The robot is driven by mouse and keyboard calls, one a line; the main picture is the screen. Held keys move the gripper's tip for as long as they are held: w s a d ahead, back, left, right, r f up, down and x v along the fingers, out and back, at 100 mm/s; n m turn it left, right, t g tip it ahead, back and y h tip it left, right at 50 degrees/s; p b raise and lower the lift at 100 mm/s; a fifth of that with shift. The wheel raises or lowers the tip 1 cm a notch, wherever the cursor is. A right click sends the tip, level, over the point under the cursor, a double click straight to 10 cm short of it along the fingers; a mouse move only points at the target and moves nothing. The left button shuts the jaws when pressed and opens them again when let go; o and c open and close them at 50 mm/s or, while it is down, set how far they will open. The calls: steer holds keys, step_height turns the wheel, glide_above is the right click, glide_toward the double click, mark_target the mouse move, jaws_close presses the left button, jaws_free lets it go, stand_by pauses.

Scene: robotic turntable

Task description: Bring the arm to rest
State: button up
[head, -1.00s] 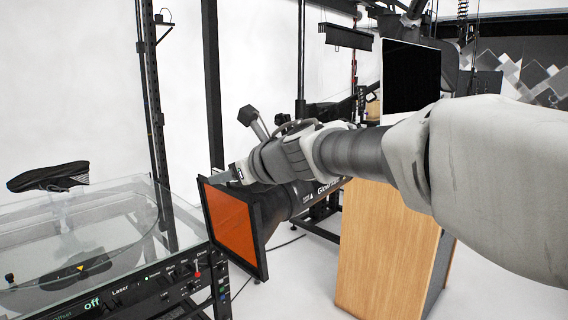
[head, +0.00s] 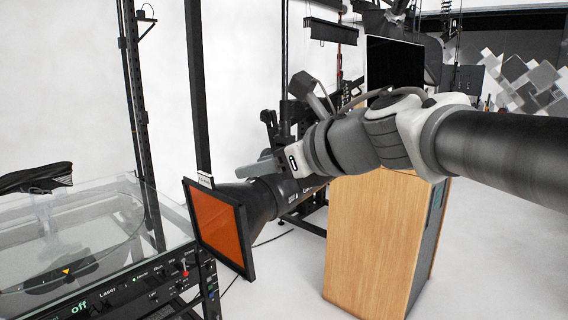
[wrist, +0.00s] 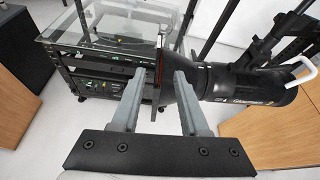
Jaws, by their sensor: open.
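My gripper (head: 262,168) shows in the head view at the end of my arm, in front of the black stage lamp and just right of its orange filter frame. In the wrist view my gripper (wrist: 156,90) shows two grey fingers spread apart with nothing held between them. Beyond the fingertips are the edge of the filter frame and the lamp body. I cannot tell how far the fingertips are from the lamp.
The orange filter (head: 219,226) fronts the black lamp (wrist: 228,82). A glass-topped turntable (head: 100,215) stands at left, a dark shoe (head: 38,177) above it. A wooden cabinet (head: 372,240) stands below my arm. Open floor (head: 480,280) lies right.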

steer(key=w+d+r+m+t, duration=0.2)
steer(key=d+r+m+t, duration=0.2)
steer(key=m, duration=0.3)
steer(key=s+d+f+m+t+h+p, duration=0.1)
steer(key=d+m+t+h+p, duration=0.2)
steer(key=d+m+h, duration=1.3)
steer(key=s+d+f+m+g+y, duration=0.3)
steer(key=s+f+m+g, duration=0.35)
steer(key=m, duration=0.85)
steer(key=s+a+f+m+g+y+p, duration=0.2)
steer(key=s+a+f+m+g+y, duration=0.1)
steer(key=s+f+m, duration=0.5)
steer(key=s+a+f+g, duration=0.1)
steer(key=s+f, duration=0.2)
steer(key=f, duration=0.1)
steer(key=shift+s+a+f+m, duration=0.2)
steer(key=shift+s+a+m, duration=0.15)
steer(key=shift+m, duration=0.05)
steer(key=shift+a, duration=0.15)
